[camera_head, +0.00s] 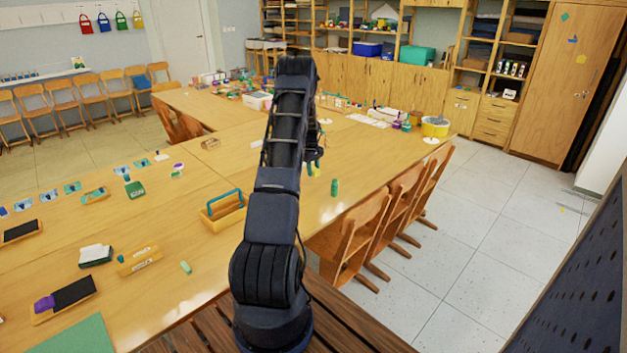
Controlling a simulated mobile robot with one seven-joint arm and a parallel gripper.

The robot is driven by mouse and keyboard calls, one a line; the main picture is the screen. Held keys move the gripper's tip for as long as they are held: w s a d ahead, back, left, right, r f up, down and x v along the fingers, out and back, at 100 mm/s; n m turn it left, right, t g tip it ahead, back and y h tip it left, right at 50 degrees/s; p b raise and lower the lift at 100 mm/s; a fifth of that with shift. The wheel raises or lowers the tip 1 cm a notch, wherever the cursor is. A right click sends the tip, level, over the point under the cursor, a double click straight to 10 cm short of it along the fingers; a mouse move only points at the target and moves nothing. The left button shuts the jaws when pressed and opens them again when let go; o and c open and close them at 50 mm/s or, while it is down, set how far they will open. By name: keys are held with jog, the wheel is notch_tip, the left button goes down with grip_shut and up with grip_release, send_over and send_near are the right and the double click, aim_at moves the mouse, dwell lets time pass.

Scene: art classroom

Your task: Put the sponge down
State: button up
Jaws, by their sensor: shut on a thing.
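My gripper (315,160) is only partly in view, just right of my dark arm, above the wooden table (250,145).
A green bottle (334,187) stands near the table's right edge, close to my gripper. An open wooden caddy (222,214) with a teal handle stands left of my arm. Chairs (352,240) line the right edge. Clear tabletop lies around (355,155).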

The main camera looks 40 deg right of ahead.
aim_at(314, 184)
jog(key=shift+f, duration=2.65)
jog(key=shift+f, duration=0.1)
jog(key=o, duration=1)
jog(key=shift+c, duration=0.2)
jog(key=r, duration=0.4)
jog(key=w+r, duration=0.1)
jog(key=r, duration=0.7)
jog(key=shift+w+r, duration=0.15)
jog(key=shift+w, duration=0.05)
